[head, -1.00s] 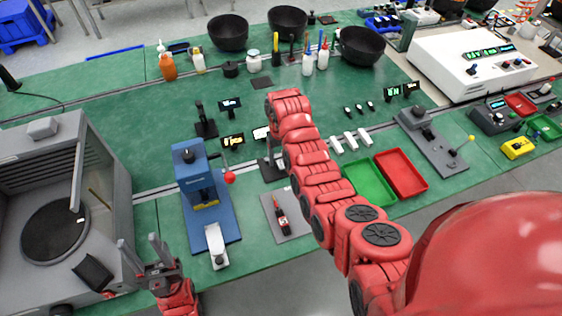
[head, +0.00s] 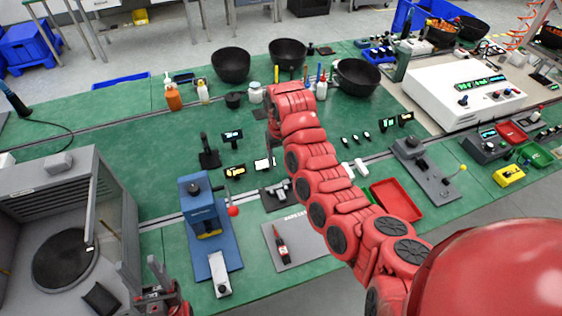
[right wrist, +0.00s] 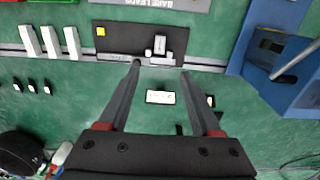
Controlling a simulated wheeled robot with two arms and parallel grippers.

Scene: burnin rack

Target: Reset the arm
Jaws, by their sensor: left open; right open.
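My red right arm (head: 315,170) stretches up from the lower right across the green bench in the head view. Its gripper (head: 273,128) is near the middle of the bench, mostly hidden behind the wrist. The right wrist view shows that gripper (right wrist: 160,72) open, with nothing between its two dark fingers. A small white-faced item (right wrist: 160,97) shows beyond the gap between them. My left gripper (head: 155,285) is open and empty at the lower left, partly cut off by the frame's bottom edge, between the grey cabinet and the blue press.
A grey cabinet (head: 45,180) stands left, with a blue press (head: 203,215) beside it. A red tray (head: 398,200) lies right of my right arm. Black bowls (head: 231,65) stand at the back, and a white instrument (head: 460,80) at the right. Bare bench lies left of centre.

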